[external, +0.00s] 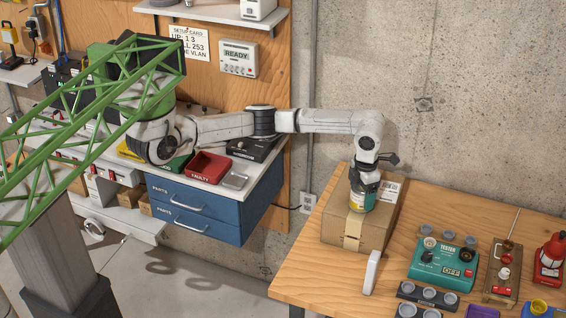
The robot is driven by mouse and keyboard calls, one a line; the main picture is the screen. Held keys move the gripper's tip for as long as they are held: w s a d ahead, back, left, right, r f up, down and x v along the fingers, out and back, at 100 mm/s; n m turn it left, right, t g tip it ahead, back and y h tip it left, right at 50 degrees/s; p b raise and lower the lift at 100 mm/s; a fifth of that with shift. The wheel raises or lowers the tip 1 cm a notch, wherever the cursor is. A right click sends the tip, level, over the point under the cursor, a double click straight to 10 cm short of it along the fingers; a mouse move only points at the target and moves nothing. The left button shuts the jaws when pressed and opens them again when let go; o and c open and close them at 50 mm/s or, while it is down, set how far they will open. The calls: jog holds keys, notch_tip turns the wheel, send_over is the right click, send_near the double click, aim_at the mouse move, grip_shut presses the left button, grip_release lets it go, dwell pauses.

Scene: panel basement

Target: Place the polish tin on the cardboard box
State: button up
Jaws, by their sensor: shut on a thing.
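The cardboard box (341,223) stands on the wooden table near its back left corner, with a tape strip down its front and a label on top. The tin is upright at the box's top face. I cannot tell whether its base touches the cardboard.
The concrete wall is behind. Bare table lies in front of the box.

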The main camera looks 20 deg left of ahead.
jog(key=o, duration=1.2)
jog(key=shift+f, duration=0.1)
notch_tip(320, 180, up, 12)
jog(key=shift+r+b, duration=0.15)
jog(key=shift+b, duration=0.9)
